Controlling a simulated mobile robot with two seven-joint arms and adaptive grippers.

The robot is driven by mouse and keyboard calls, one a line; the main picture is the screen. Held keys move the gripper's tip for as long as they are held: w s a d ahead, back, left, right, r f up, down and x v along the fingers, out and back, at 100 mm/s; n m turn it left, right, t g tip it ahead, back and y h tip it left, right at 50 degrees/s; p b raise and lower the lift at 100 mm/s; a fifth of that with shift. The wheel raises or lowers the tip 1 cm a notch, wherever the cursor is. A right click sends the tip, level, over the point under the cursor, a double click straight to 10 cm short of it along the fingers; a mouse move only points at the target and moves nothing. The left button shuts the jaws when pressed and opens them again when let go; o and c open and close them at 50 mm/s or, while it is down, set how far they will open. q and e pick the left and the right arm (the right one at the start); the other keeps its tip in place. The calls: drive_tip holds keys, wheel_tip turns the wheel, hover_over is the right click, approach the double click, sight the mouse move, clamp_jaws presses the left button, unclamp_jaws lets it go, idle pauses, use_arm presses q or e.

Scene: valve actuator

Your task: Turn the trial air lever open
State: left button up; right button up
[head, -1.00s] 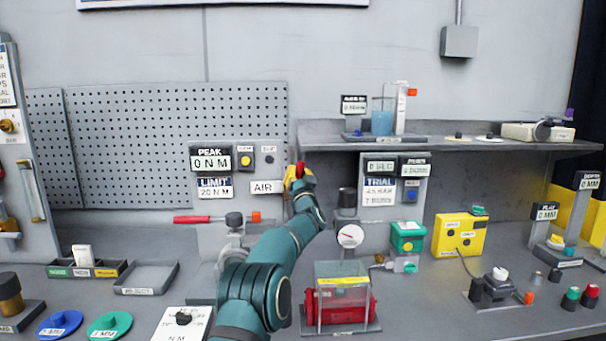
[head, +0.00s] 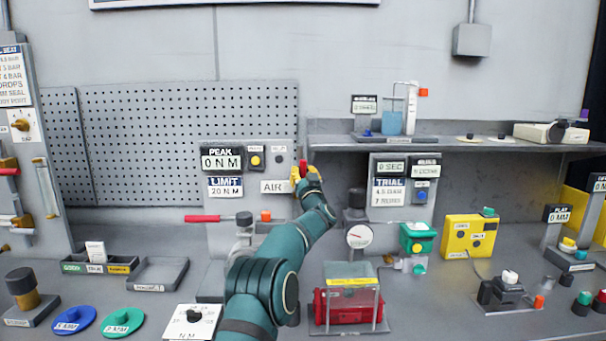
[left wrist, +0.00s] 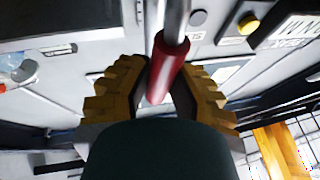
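The trial air lever shows in the left wrist view as a red handle (left wrist: 164,75) on a grey metal rod. In the head view its red tip (head: 303,164) shows just right of the AIR label (head: 276,186). My left gripper (head: 305,174) is at the lever in the head view, its yellow fingers in front of the panel. The lever's pivot is hidden. My right gripper is not in view.
Right of my left arm stand a dial gauge (head: 358,236), a clear-covered red cylinder (head: 350,306) and a green-topped box (head: 417,238). A shelf (head: 455,143) juts out at upper right. A red-handled tool (head: 204,218) is left of the arm.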

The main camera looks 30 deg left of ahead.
use_arm(q)
drive_tip(key=o, duration=0.4)
drive_tip(key=shift+a+r, duration=0.1)
drive_tip(key=v, duration=1.2)
drive_tip(key=shift+r, duration=0.1)
